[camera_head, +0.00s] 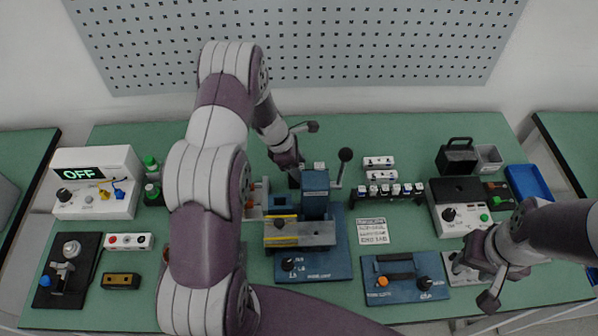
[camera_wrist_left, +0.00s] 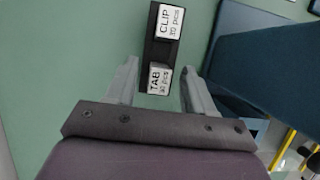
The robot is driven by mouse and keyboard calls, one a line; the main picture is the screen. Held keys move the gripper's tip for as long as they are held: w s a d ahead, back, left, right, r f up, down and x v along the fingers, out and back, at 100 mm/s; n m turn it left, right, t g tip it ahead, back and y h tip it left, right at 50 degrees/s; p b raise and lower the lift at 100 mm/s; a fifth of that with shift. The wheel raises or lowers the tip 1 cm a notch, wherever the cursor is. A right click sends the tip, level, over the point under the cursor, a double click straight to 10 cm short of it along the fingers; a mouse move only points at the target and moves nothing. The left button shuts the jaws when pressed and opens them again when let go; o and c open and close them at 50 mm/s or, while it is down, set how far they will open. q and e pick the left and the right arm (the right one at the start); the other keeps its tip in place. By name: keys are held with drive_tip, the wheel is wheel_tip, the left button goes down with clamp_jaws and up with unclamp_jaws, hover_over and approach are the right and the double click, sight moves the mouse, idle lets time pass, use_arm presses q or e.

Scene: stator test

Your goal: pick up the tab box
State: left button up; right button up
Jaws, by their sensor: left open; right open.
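The tab box (camera_wrist_left: 160,81) is a small white box marked TAB in the left wrist view. It sits in a black holder (camera_wrist_left: 159,52) beside a white box marked CLIP (camera_wrist_left: 167,22). My left gripper (camera_wrist_left: 157,68) is open, its fingers on either side of the tab box with a gap at each side. In the head view my left gripper (camera_head: 296,172) is behind the blue press and hides the tab box; a small white box top (camera_head: 319,166) shows just right of it. My right gripper (camera_head: 480,282) is open and empty over the front right of the table.
The blue press (camera_head: 315,182) with its lever (camera_head: 345,155) stands close to my left gripper. A rack of small parts (camera_head: 395,190) is to the right. A white box with an OFF display (camera_head: 97,184) is at the left. The back strip of the green table is mostly clear.

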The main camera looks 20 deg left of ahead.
use_arm(q)
drive_tip(key=shift+w+f, duration=0.1)
drive_tip(key=shift+f, duration=0.15)
drive_tip(key=shift+r, duration=0.1)
clamp_jaws()
wheel_tip(320, 180, up, 10)
drive_tip(key=shift+d+f, duration=0.1)
drive_tip(key=shift+f, duration=0.05)
drive_tip(key=shift+r, duration=0.25)
